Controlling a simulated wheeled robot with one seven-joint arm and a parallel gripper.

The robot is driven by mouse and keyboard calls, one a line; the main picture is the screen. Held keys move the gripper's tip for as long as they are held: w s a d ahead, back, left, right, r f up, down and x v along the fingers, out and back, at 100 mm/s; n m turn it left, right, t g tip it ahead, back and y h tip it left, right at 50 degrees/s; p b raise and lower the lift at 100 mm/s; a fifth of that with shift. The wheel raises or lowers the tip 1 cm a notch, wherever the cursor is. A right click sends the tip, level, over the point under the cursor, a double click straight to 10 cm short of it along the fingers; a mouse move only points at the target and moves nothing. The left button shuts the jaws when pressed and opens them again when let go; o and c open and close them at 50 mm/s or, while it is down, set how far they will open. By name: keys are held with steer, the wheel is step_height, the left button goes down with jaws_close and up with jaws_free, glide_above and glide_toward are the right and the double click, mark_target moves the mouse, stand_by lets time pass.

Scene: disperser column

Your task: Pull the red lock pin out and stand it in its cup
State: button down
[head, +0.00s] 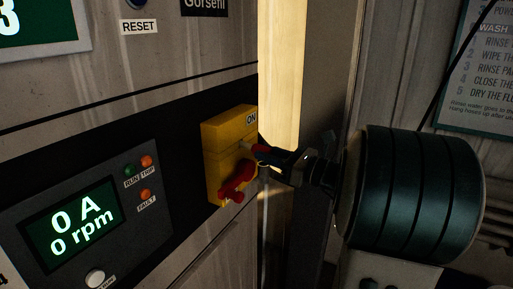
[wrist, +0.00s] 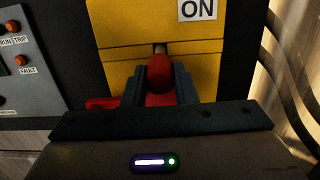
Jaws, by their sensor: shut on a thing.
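The red lock pin (wrist: 160,72) shows its round red head between my fingers in the wrist view, with a short pale shaft behind it reaching to the yellow switch box (wrist: 120,32). My gripper (wrist: 160,88) is shut on the pin's head. In the head view my gripper (head: 266,156) comes in from the right at the face of the yellow box (head: 222,130). The pin's pale shaft (head: 247,144) shows there against the box; how deep it sits I cannot tell. A red rotary handle (head: 237,179) is on the box below the pin. The cup is not in view.
A dark control panel (head: 110,230) with a display reading 0 A and 0 rpm is left of the box. A door post (head: 325,90) stands close behind my arm. A notice (head: 485,70) hangs at the far right.

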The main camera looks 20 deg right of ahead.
steer(key=v, duration=0.6)
stand_by(1.0)
stand_by(0.5)
